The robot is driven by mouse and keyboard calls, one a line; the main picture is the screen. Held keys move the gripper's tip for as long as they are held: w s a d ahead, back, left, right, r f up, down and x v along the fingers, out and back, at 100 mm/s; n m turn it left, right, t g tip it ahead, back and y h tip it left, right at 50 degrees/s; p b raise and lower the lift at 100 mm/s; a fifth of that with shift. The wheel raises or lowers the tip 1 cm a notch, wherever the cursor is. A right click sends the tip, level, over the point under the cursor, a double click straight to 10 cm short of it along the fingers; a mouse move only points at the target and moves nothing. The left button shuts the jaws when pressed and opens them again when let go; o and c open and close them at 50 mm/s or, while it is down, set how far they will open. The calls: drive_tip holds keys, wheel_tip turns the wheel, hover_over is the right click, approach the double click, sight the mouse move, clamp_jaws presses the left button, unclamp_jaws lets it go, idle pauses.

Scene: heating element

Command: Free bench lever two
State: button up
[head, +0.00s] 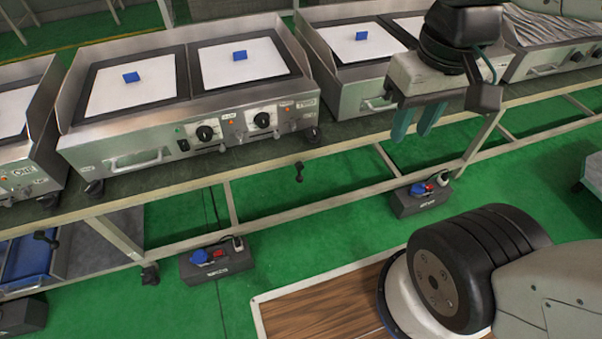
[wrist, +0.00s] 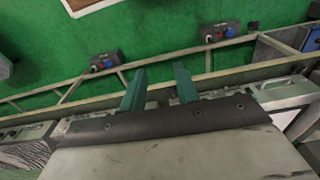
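A small black lever-like handle (head: 300,169) sticks out below the front edge of the workbench (head: 255,165), under the middle heating unit. Another similar black handle (head: 45,237) shows at the far left, and a dark one (head: 443,178) shows below the bench edge near my gripper. I cannot read any number on them, so I cannot tell which is lever two. My gripper (head: 409,136) has two teal fingers pointing down in front of the right-hand heating unit. In the wrist view my gripper (wrist: 160,70) shows a clear gap between the fingers, with nothing held.
Heating units with white plates and blue blocks line the bench; the middle one (head: 190,90) has knobs and a handle. Socket boxes (head: 217,260) and (head: 420,198) sit below on the green floor (head: 330,235). Metal rails run under the bench.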

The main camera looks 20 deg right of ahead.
drive_tip(key=w+f+m+g+y, duration=0.35)
drive_tip(key=w+f+g, duration=0.25)
drive_tip(key=w+f, duration=0.35)
drive_tip(key=m+t+y, duration=1.2)
drive_tip(key=m+y, duration=0.1)
drive_tip(key=m, duration=0.6)
approach(299, 170)
drive_tip(key=s+a+f, duration=0.2)
drive_tip(key=s+a, duration=0.3)
drive_tip(key=w+a+t, duration=0.1)
drive_tip(key=w, duration=0.2)
drive_tip(key=w+a+m+t+h, duration=0.1)
drive_tip(key=w, duration=0.2)
drive_tip(key=w+a+m+t, duration=0.1)
drive_tip(key=w+a, duration=0.1)
drive_tip(key=w, duration=0.1)
drive_tip(key=shift+w+r+h, duration=0.2)
drive_tip(key=shift+r+h, duration=0.05)
drive_tip(key=shift+c, duration=0.3)
clamp_jaws()
